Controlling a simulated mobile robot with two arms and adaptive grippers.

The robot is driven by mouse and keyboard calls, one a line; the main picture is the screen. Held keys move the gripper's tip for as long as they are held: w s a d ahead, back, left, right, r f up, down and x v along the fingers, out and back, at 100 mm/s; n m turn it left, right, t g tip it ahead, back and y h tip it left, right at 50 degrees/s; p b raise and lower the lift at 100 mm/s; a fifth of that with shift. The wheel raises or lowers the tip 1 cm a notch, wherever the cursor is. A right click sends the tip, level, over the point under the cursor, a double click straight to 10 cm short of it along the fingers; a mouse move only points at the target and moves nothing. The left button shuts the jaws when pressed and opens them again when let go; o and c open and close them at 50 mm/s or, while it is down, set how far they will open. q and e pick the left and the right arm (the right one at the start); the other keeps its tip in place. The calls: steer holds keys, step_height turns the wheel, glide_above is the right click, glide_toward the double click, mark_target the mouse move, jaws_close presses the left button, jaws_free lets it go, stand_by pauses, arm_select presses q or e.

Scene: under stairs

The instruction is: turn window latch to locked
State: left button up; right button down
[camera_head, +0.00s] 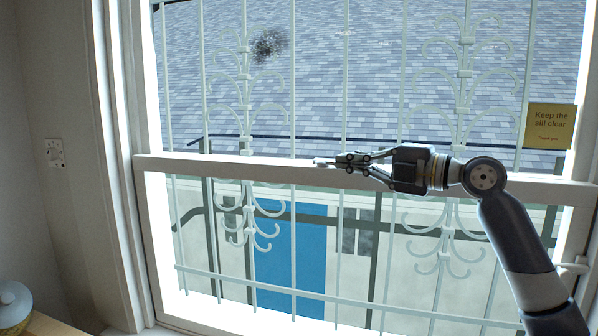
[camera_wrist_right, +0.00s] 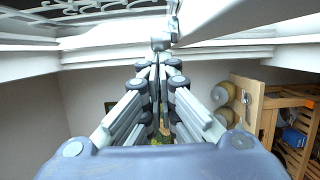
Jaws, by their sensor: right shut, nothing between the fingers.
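The window latch (camera_head: 322,162) is a small pale piece on top of the white middle rail (camera_head: 235,168) of the window. In the right wrist view the latch (camera_wrist_right: 160,41) shows as a grey block with a short lever, just beyond the fingertips. My right gripper (camera_head: 347,161) reaches in from the right along the rail. Its fingers are shut together and hold nothing. The tips (camera_wrist_right: 158,66) are right beside the latch; I cannot tell whether they touch it. The gripper hides part of the latch's right side. My left gripper is not in view.
White bars (camera_head: 344,90) with scrolls stand close behind the glass. A gold sign (camera_head: 550,126) is at the upper right. A wall dial (camera_head: 55,152) and a pale lidded jar (camera_head: 13,303) are at the left. Wooden shelving (camera_wrist_right: 292,122) shows in the wrist view.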

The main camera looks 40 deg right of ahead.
steer(key=shift+w+d+b, duration=0.2)
steer(key=shift+d, duration=0.85)
steer(key=shift+w+d+b, duration=0.15)
steer(key=shift+d, duration=0.85)
steer(key=v, duration=1.2)
